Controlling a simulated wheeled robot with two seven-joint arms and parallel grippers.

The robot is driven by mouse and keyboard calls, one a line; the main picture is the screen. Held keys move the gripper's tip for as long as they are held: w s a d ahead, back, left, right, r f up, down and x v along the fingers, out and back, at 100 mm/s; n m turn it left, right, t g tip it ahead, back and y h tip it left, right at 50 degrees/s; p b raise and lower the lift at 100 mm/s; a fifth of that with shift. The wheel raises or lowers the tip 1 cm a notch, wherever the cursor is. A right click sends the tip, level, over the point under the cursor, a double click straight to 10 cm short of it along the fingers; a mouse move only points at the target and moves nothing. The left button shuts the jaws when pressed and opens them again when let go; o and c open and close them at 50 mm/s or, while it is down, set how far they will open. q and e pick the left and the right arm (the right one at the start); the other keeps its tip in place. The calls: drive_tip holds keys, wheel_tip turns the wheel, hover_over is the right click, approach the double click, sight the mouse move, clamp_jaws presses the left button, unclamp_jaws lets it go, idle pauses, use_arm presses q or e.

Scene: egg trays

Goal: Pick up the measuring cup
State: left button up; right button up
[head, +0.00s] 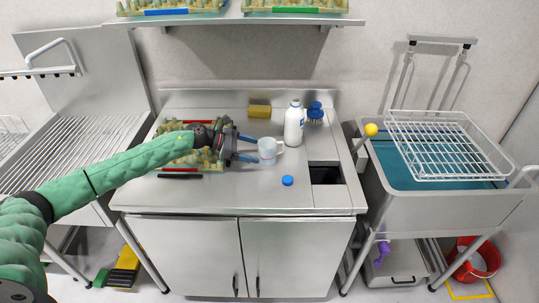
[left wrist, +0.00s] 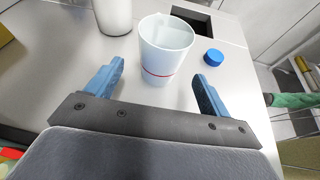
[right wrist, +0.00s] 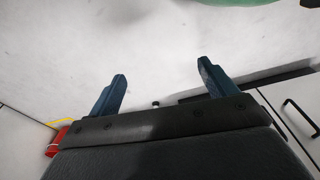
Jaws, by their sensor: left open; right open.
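The measuring cup (head: 268,152) is a white translucent cup standing upright on the steel counter, just right of my left gripper. In the left wrist view the measuring cup (left wrist: 165,50) has a red line near its base and stands ahead of and between the open fingers. My left gripper (head: 252,150) is open and empty, its blue fingertips pointing at the cup; in the left wrist view the gripper (left wrist: 155,85) shows a finger on each side. My right gripper (right wrist: 163,85) is open and empty in the right wrist view; it is not visible in the head view.
A white bottle (head: 293,127) stands behind and right of the cup. A blue cap (head: 288,181) lies in front, right. A yellow sponge (head: 259,110) and a blue brush (head: 315,112) are at the back. A dark rectangular opening (head: 326,175) is at right. An egg tray (head: 172,162) lies left, under my arm.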

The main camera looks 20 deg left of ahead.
sight(269, 153)
use_arm(q)
drive_tip(key=shift+p+x, duration=0.4)
drive_tip(key=shift+x, duration=0.55)
drive_tip(key=p+x, duration=0.3)
drive_tip(key=x, duration=0.1)
drive_tip(key=shift+w+d+f, duration=0.1)
drive_tip(key=shift+d, duration=0.05)
drive_tip(key=shift+w+d+f+p, duration=0.1)
drive_tip(key=shift+d+f+p, duration=0.15)
drive_tip(key=shift+p, duration=0.1)
use_arm(e)
drive_tip(key=s+d+f, duration=0.4)
drive_tip(key=f, duration=0.5)
drive_tip(key=shift+t, duration=0.4)
use_arm(q)
drive_tip(key=c, duration=1)
drive_tip(key=shift+c, duration=0.6)
drive_tip(key=shift+r, duration=0.2)
